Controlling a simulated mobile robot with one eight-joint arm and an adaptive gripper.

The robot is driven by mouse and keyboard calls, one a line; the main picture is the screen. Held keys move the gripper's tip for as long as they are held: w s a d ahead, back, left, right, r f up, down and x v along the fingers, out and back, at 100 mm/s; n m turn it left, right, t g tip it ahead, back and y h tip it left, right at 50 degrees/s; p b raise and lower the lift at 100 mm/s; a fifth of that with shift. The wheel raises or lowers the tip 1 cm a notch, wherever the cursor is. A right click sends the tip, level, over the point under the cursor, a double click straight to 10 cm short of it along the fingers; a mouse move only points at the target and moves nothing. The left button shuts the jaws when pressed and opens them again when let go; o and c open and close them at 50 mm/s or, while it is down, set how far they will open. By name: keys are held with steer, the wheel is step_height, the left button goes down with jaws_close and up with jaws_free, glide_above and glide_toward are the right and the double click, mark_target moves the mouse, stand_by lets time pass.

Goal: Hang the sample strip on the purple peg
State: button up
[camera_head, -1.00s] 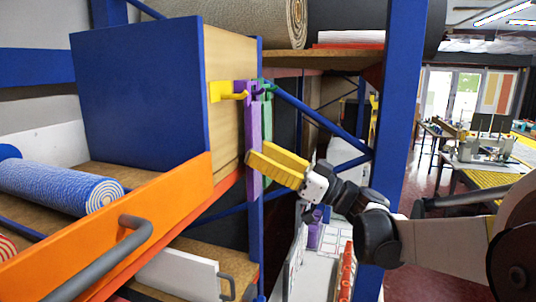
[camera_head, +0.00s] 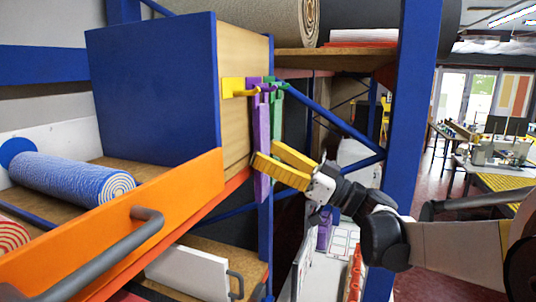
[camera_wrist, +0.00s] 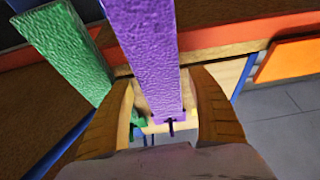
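The purple sample strip (camera_head: 261,128) hangs upright at the outer corner of the wooden panel, its top at the purple peg (camera_head: 269,80). Exactly how its top sits on the peg is hard to see. In the wrist view the strip (camera_wrist: 148,45) runs down toward a purple piece of the peg (camera_wrist: 170,119). My gripper (camera_head: 264,152) is open, its yellow fingers on either side of the strip below the peg. The wrist view shows gaps between the strip and both fingers (camera_wrist: 161,78).
A yellow peg (camera_head: 234,88) is left of the purple one. A green strip (camera_head: 274,108) hangs close beside the purple strip. The orange shelf edge (camera_head: 150,215) with a grey handle and a blue upright (camera_head: 410,130) are close to my arm.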

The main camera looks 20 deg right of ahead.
stand_by(0.3)
steer(key=v, duration=1.2)
steer(key=s+a+f+m+g+h+b, duration=0.15)
steer(key=a+f+b, duration=0.3)
steer(key=f, duration=0.55)
steer(key=s+a+f+m+g+h+b, duration=0.1)
steer(key=a+f+m+g+h+b, duration=0.2)
steer(key=f+b, duration=0.45)
steer(key=s+a+f+m+g+h+b, duration=0.15)
steer(key=a+f+b, duration=0.35)
steer(key=f, duration=0.6)
steer(key=s+d+f+m+h+b, duration=0.1)
steer(key=s+f+h+b, duration=0.3)
steer(key=f, duration=0.6)
steer(key=s+d+f+m+h+b, duration=0.2)
steer(key=s+d+f+h+b, duration=0.1)
steer(key=f+b, duration=0.4)
steer(key=s+d+f+m+h+b, duration=0.1)
steer(key=s+f+h+b, duration=0.3)
steer(key=f, duration=0.9)
steer(key=shift+s+d+f+m+h+b, duration=0.35)
steer(key=shift+d+h+b, duration=0.3)
steer(key=shift+b, duration=0.6)
